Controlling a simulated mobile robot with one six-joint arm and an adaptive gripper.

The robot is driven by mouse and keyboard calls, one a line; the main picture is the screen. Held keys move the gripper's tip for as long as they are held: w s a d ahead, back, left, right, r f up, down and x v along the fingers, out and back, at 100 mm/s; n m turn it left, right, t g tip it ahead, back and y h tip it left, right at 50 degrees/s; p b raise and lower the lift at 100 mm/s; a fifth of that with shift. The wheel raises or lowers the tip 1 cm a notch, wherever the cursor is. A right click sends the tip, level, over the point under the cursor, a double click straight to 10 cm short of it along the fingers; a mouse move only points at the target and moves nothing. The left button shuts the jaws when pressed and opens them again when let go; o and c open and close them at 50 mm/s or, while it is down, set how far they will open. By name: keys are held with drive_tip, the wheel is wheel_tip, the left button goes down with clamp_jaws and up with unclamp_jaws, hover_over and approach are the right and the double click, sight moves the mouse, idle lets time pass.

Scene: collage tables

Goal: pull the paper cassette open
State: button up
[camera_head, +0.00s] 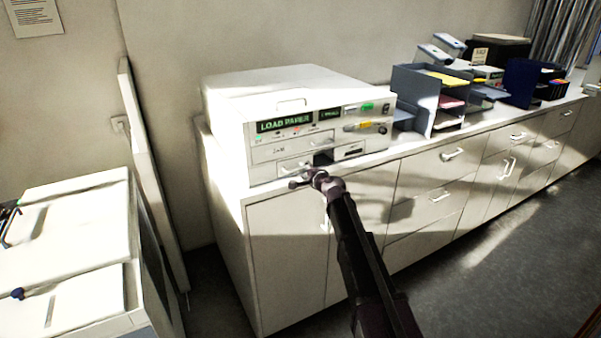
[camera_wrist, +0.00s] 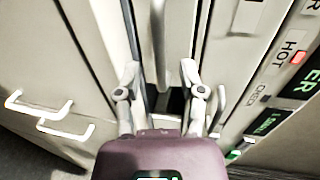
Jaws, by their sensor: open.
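The printer (camera_head: 300,90) is a white box on the counter with a green LOAD PAPER display. The paper cassette (camera_head: 292,166) is the pale low front panel with a handle, beneath another pale panel. My gripper (camera_head: 304,181) is at the cassette's lower front, partly covering it. In the wrist view my gripper (camera_wrist: 160,76) has its two fingers apart, with a pale upright bar (camera_wrist: 158,40) in line with the gap between them. I cannot tell whether the fingers touch it. A dark opening shows just beyond the fingers.
Cabinet fronts with handles (camera_head: 441,196) lie below the counter. A paper organiser (camera_head: 420,95) stands right of the printer. A white cabinet (camera_head: 75,235) stands at the left, and a pale board (camera_head: 150,170) leans on the wall. The floor at right is clear.

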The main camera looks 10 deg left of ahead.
drive_tip(key=shift+x, duration=1.45)
clamp_jaws()
